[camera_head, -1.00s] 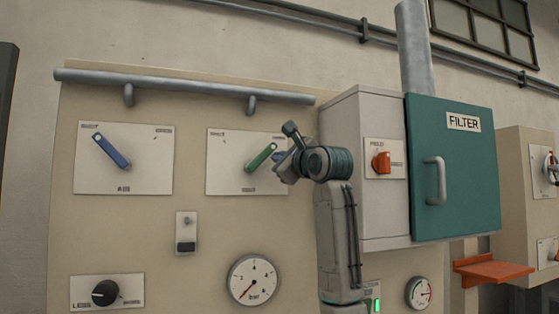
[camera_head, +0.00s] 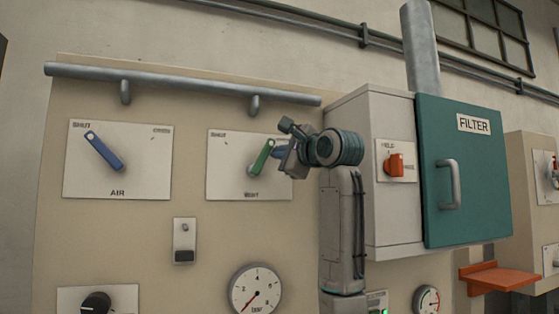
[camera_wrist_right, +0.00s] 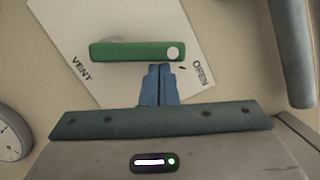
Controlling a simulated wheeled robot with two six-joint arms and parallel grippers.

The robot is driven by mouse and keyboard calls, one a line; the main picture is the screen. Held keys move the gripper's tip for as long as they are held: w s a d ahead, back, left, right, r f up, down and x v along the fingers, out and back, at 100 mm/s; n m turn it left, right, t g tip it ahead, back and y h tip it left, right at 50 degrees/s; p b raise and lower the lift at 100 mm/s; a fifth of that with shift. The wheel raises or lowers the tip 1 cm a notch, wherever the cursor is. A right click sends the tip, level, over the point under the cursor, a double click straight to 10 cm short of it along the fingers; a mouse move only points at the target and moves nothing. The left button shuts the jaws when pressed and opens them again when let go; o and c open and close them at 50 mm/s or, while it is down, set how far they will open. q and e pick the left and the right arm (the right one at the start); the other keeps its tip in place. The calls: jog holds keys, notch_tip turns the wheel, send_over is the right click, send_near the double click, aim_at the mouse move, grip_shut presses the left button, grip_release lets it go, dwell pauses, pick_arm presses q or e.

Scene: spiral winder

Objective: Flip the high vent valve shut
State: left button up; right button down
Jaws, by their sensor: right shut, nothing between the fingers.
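The vent valve is a green lever (camera_head: 262,156) on a white plate (camera_head: 222,180) with SHUT at its upper left and VENT below. The lever leans up and to the right from its pivot, off the SHUT mark. It also shows in the right wrist view (camera_wrist_right: 130,51), with OPEN printed near its free end. My right gripper (camera_head: 280,152) is at the lever's right side in the head view. In the wrist view its blue fingers (camera_wrist_right: 159,70) are shut together and empty, with tips at the lever's edge near the free end; contact seems likely. My left gripper is out of view.
A blue AIR lever (camera_head: 104,151) is on a plate to the left. A grey pipe (camera_head: 180,84) runs above both plates. The FILTER cabinet (camera_head: 470,190) with an orange knob (camera_head: 394,165) juts out to the right. A gauge (camera_head: 255,290) sits below.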

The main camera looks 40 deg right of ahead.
aim_at(266, 145)
jog(key=a+r+n, duration=0.1)
jog(key=n, duration=0.1)
jog(key=n+g, duration=0.1)
jog(key=n, duration=0.1)
jog(key=shift+a+r+y+p, duration=0.3)
jog(key=shift+a+r+y, duration=0.05)
jog(key=shift+y, duration=0.05)
jog(key=shift+w+a+r+n, duration=0.1)
jog(key=shift+a+r+n, duration=0.1)
jog(key=shift+a+n, duration=0.35)
jog(key=shift+n+g, duration=0.3)
jog(key=shift+n, duration=0.45)
jog(key=shift+w+a+b, duration=0.2)
jog(key=shift+a+b, duration=0.35)
jog(key=shift+a, duration=0.15)
jog(key=shift+w+a+b, duration=0.25)
jog(key=shift+a+b, duration=0.3)
jog(key=shift+a, duration=0.15)
jog(key=shift+w+a+b, duration=0.2)
jog(key=shift+a+b, duration=0.35)
jog(key=shift+a, duration=0.25)
